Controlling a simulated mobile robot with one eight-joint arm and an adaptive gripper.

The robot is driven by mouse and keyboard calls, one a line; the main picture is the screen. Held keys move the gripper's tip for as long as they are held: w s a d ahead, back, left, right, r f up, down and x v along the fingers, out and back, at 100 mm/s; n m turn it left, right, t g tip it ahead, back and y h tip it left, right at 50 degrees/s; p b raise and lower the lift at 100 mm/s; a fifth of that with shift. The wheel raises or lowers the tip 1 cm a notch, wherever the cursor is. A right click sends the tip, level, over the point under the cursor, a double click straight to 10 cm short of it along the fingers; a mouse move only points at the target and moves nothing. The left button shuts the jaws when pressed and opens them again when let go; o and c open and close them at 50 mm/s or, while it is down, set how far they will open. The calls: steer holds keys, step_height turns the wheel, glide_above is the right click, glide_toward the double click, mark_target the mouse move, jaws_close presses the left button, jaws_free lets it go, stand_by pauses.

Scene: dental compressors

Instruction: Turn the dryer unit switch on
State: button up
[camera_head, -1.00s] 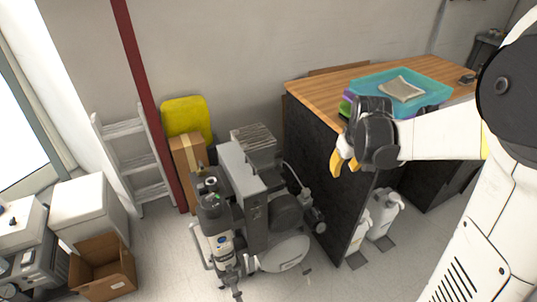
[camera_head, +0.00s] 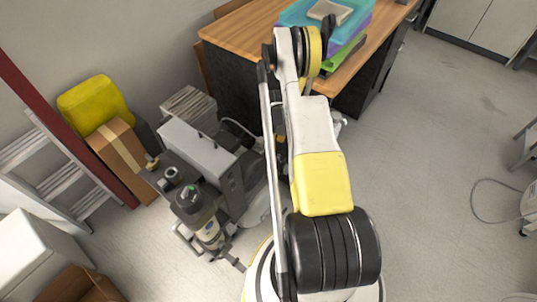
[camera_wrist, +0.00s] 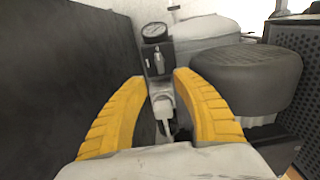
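The compressor and dryer machine (camera_head: 205,150) stands on the floor left of my arm in the head view, with a tall grey housing and a dark cylinder in front. In the wrist view, a round gauge (camera_wrist: 154,32) sits above a small dark box (camera_wrist: 158,60) with a light lever-like part; I cannot tell whether this is the dryer switch or its position. My gripper (camera_wrist: 160,77) has two yellow curved fingers spread apart, empty, with the dark box just beyond and between their tips. In the head view my arm hides most of the gripper.
A dark panel (camera_wrist: 60,70) fills the left of the wrist view. A black rounded cover (camera_wrist: 245,75) and a perforated dark housing (camera_wrist: 294,85) stand at right. A wooden-topped desk (camera_head: 245,38) with trays is behind the machine. Open floor (camera_head: 430,150) lies to the right.

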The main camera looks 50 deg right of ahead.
mark_target(276, 156)
step_height(276, 156, down, 10)
steer(key=b, duration=0.3)
steer(key=shift+r+b, duration=0.15)
steer(key=shift+b, duration=0.2)
steer(key=shift+c, duration=0.5)
jaws_close()
